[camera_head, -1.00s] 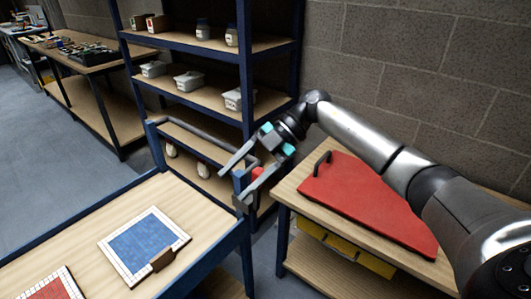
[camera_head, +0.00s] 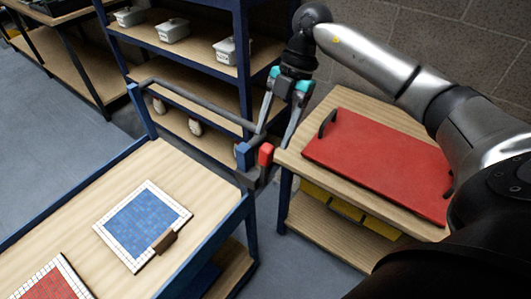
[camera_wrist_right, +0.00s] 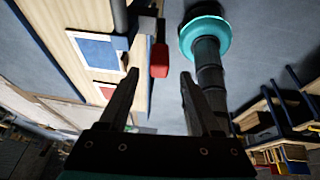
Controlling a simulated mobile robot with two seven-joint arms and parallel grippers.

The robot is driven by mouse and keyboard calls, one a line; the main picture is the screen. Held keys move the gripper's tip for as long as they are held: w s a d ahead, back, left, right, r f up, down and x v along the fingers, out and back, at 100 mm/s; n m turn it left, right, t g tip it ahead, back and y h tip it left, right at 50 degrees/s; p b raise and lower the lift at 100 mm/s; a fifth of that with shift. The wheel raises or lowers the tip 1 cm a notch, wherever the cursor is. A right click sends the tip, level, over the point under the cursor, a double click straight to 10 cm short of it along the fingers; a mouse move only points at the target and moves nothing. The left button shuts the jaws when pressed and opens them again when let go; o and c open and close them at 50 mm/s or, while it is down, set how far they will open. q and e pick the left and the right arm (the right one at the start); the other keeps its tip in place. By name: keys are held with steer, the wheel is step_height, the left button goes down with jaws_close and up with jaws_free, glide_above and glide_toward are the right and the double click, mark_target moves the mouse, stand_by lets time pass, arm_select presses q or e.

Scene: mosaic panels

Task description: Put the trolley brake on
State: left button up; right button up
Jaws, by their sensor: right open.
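The trolley (camera_head: 95,205) has a wooden top, blue frame and grey push bar (camera_head: 195,104). Its red brake lever (camera_head: 266,154) sticks up at the corner post beside the push bar. My right gripper (camera_head: 275,138) points down above the lever, fingers open, one on each side of it in the picture. In the right wrist view, the red lever (camera_wrist_right: 159,60) shows in the gap between the open fingertips (camera_wrist_right: 160,75); nothing is gripped. I cannot tell whether the fingers touch it. My left gripper is not in view.
A blue mosaic panel (camera_head: 142,222) with a brown block (camera_head: 164,241) and a red mosaic panel (camera_head: 52,282) lie on the trolley. A bench with a red board (camera_head: 380,160) stands close on the right. A blue shelf rack (camera_head: 245,75) stands behind.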

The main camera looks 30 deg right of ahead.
mark_target(269, 145)
steer(key=x, duration=0.5)
steer(key=shift+a+f, duration=0.25)
steer(key=shift+f, duration=0.4)
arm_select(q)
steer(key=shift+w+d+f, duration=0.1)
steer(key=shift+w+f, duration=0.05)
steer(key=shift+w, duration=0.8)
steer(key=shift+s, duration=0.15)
arm_select(e)
steer(key=shift+c, duration=0.7)
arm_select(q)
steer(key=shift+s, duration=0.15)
arm_select(e)
jaws_close()
